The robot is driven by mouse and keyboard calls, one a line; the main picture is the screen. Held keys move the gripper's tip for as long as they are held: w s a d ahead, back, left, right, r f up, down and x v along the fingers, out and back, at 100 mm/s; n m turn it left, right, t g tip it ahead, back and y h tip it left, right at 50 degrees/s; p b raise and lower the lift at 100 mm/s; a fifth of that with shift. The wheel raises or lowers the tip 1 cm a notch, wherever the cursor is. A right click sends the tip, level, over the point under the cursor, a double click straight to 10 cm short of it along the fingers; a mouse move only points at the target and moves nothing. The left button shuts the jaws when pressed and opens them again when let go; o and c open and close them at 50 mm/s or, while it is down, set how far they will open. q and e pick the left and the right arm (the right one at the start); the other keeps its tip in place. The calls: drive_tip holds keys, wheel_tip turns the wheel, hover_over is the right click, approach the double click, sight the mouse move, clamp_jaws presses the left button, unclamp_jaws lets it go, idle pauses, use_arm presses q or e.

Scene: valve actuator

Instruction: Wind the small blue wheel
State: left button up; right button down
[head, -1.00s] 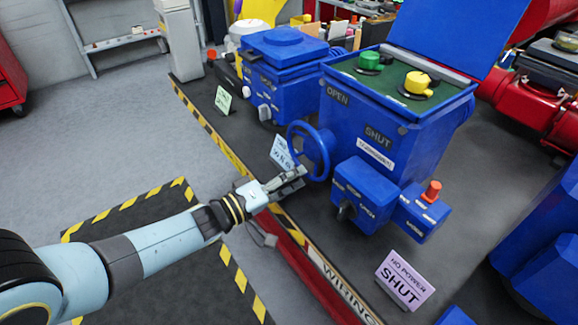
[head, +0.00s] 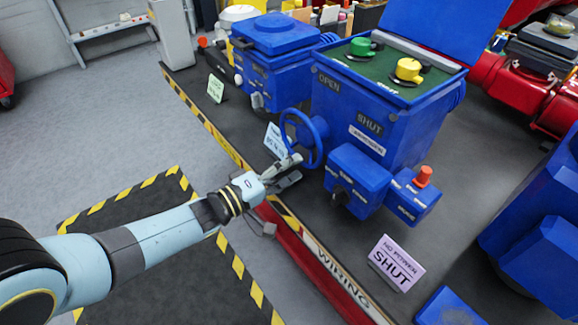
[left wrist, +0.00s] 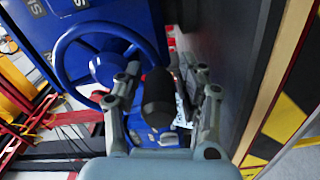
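The small blue wheel (head: 303,138) stands upright on the near side of the large blue actuator (head: 375,120). In the left wrist view the wheel (left wrist: 100,62) fills the upper left, with its rim, spokes and hub visible. My left gripper (head: 292,170) is just below and in front of the wheel's lower rim in the head view. In the left wrist view the gripper (left wrist: 167,85) is open. A dark, rounded cylinder (left wrist: 157,97), seemingly the wheel's handle, shows between its fingers. Contact with it cannot be told. My right gripper is not in view.
A blue switch box (head: 357,180) and a smaller box with a red button (head: 423,176) sit right of the gripper. Signs stand on the bench, including a "SHUT" card (head: 396,263). The striped bench edge (head: 290,217) runs below the gripper.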

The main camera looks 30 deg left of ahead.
use_arm(q)
drive_tip(key=shift+o, duration=0.7)
drive_tip(key=v, duration=1.2)
